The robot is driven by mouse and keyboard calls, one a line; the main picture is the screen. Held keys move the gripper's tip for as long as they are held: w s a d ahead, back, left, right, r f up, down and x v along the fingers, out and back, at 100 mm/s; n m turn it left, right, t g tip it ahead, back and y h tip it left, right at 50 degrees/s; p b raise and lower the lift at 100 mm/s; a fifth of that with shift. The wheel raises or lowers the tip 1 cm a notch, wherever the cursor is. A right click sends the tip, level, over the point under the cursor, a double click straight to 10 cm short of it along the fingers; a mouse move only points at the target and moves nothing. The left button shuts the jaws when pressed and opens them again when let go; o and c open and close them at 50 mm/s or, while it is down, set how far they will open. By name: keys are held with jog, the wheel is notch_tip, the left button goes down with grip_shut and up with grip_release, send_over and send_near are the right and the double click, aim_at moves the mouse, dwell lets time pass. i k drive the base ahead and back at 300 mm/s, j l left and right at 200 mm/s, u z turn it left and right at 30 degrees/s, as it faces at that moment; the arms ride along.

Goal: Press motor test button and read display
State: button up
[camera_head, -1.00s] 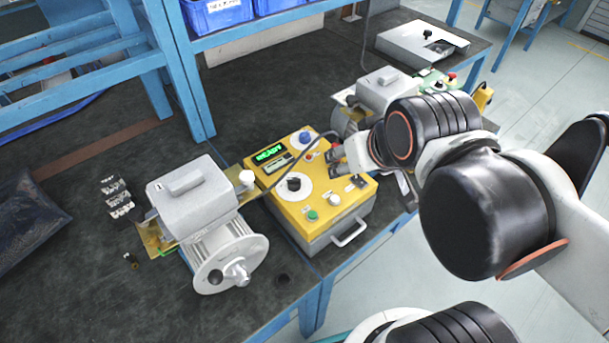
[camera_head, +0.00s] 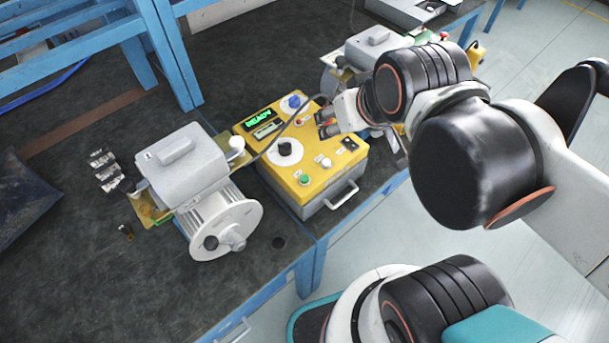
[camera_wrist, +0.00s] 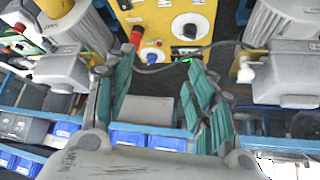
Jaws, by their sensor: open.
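The yellow test box (camera_head: 273,170) sits on the dark bench, with a green-lit display (camera_head: 258,118) that appears to read READY. Its top carries a blue knob (camera_head: 293,101), a black knob on a white dial (camera_head: 285,148), a green button (camera_head: 304,180) and a white button (camera_head: 326,162). The yellow panel (camera_wrist: 157,16) is beyond the fingertips. Contact with the box cannot be told.
A grey motor with a white spool (camera_head: 225,228) stands left of the box, and a similar grey unit (camera_head: 372,45) stands behind it. A dark cable crosses the box. Small metal parts (camera_head: 106,171) lie at left. Blue bins (camera_wrist: 127,138) show in the wrist view.

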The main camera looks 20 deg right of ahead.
aim_at(304, 178)
jog(key=k+z, duration=0.45)
jog(key=k+l+z, duration=0.3)
jog(key=k+z, duration=0.15)
